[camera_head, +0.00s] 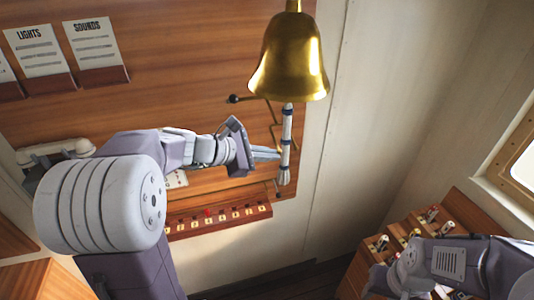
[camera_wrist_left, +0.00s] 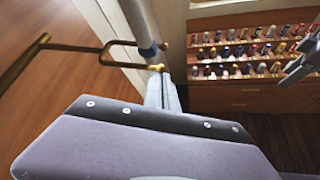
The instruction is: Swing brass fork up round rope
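The bell rope (camera_head: 287,130), white with dark blue bands, hangs below the brass bell and also shows in the left wrist view (camera_wrist_left: 141,25). The brass fork (camera_head: 273,125) reaches from a dark-knobbed pivot on the wooden panel to the rope. In the left wrist view the fork (camera_wrist_left: 108,51) has its two ball-ended prongs at the rope, which appears to pass between them. My left gripper (camera_head: 278,153) has its fingers close together, tips beside the rope and by the lower prong (camera_wrist_left: 163,78). Contact is unclear. My right gripper's fingers are unclear at lower right.
The brass bell (camera_head: 289,60) hangs just above. A row of switches (camera_head: 218,217) lies below my left gripper, and a white handset (camera_head: 55,150) is at left. A rack of small coloured items (camera_head: 420,225) stands near my right arm. Pale wall fills the space between.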

